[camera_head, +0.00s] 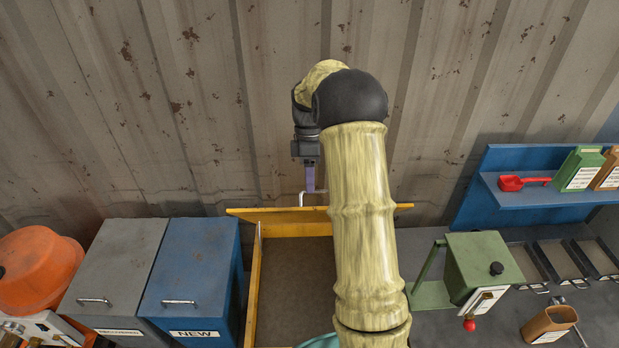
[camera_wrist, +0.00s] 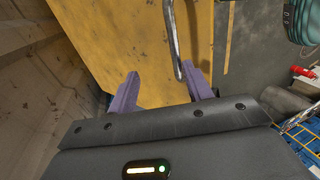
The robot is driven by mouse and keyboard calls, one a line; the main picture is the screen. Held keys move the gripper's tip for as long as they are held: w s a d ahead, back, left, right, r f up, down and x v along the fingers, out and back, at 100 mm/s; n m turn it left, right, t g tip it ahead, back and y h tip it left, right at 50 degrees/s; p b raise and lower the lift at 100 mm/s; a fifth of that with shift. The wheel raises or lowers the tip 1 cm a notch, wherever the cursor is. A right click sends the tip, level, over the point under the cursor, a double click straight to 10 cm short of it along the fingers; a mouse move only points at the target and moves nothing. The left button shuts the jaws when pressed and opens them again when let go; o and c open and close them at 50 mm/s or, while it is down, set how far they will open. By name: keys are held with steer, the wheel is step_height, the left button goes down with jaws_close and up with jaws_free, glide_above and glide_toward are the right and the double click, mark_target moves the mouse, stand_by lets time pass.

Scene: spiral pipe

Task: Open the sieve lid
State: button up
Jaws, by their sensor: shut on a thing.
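The yellow sieve lid (camera_head: 280,222) stands raised, roughly upright, at the back of the sieve box (camera_head: 253,300), whose brown inside shows in the head view. The lid also shows as a broad yellow panel (camera_wrist: 130,40) in the wrist view. A metal handle (camera_head: 303,194) is at the lid's top edge; its bar (camera_wrist: 172,35) runs down to my right finger in the wrist view. My gripper (camera_head: 311,186), with purple fingers, is shut on the handle; its fingers (camera_wrist: 161,90) stand well apart in the wrist view. My arm hides the right part of the box.
A blue NEW bin (camera_head: 195,265) and a grey RECOVERED bin (camera_head: 120,260) stand left of the box, with an orange drum (camera_head: 38,268) beyond. A green device (camera_head: 480,268) and blue shelf (camera_head: 530,192) are at right. A corrugated wall (camera_head: 200,100) is close behind the lid.

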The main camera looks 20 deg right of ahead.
steer(key=shift+w+d+f, duration=0.15)
steer(key=shift+w, duration=0.05)
steer(key=v, duration=1.7)
steer(key=shift+s+r, duration=0.2)
steer(key=shift+r, duration=0.25)
steer(key=shift+f, duration=0.1)
